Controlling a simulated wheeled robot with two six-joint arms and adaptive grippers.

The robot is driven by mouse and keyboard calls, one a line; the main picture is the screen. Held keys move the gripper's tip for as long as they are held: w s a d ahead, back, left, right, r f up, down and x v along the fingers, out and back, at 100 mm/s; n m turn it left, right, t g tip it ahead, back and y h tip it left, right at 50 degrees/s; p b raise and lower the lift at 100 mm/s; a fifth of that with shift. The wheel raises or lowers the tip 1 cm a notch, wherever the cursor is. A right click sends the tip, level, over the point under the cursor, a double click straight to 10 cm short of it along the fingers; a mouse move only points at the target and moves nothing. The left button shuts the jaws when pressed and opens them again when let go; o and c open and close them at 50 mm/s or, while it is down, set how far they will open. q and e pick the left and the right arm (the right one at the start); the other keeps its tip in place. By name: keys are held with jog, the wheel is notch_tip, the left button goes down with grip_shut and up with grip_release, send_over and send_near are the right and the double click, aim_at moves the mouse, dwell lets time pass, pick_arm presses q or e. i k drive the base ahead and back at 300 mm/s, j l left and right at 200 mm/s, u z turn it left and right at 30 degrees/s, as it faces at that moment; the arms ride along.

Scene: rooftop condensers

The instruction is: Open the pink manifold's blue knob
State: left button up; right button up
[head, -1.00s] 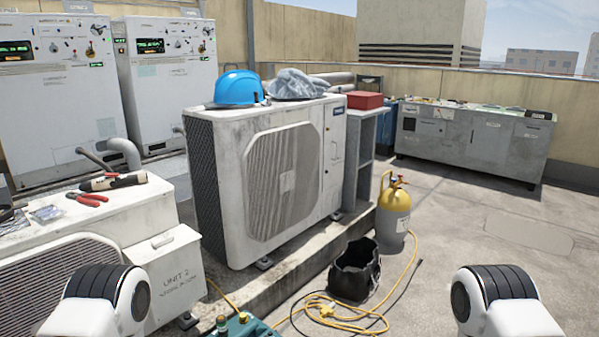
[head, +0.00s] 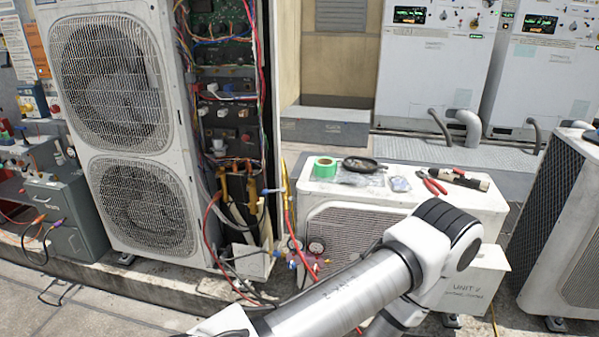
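A small manifold with two round gauges (head: 316,246) hangs low in front of the white unit in the middle, beside the open electrical cabinet. Its body (head: 309,262) looks pinkish, and a small blue spot (head: 291,264) shows at its left side. It is too small to tell whether that spot is the blue knob or how it is turned. One of my arms crosses the lower middle, in front of and below the manifold. Neither gripper shows.
A tall condenser (head: 103,35) with two fans stands at left, its wiring bay open. Red and yellow hoses (head: 292,225) hang near the manifold. Green tape (head: 324,168), a black pan (head: 362,164) and red pliers (head: 434,184) lie on the low unit (head: 480,205). A grey toolbox (head: 60,210) stands at far left.

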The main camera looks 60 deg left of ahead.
aim_at(291, 265)
jog(key=u, duration=2)
jog(key=i+l+z, duration=0.2)
jog(key=i, duration=0.25)
jog(key=i+z, duration=0.15)
jog(key=i, duration=0.3)
